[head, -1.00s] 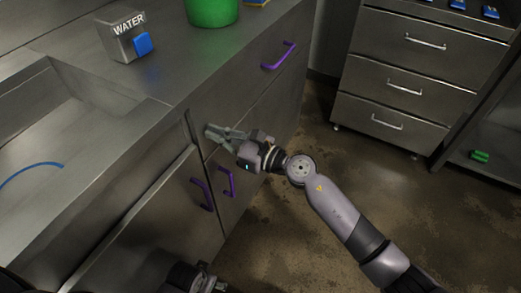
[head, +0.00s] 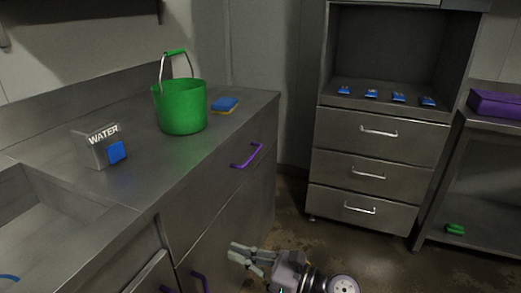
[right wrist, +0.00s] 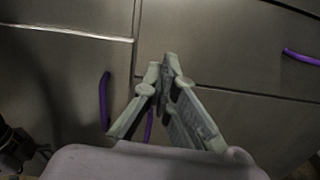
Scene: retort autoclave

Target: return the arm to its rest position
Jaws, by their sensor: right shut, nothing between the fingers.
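My right gripper (head: 240,253) is low in the middle of the head view, in front of the steel counter's cabinet fronts. It is shut and empty. Its closed fingers (right wrist: 167,68) also show in the right wrist view, with cabinet doors and purple handles behind them. Part of my right arm (head: 342,284) shows at the bottom edge of the head view; the rest is out of frame. My left gripper is not seen in the head view.
The steel counter (head: 150,190) holds a green bucket (head: 180,108), a sponge (head: 225,104) and a WATER box (head: 97,148). A purple drawer handle (head: 247,156) sticks out above my right gripper. A drawer cabinet (head: 365,150) stands at the right. Open floor lies between.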

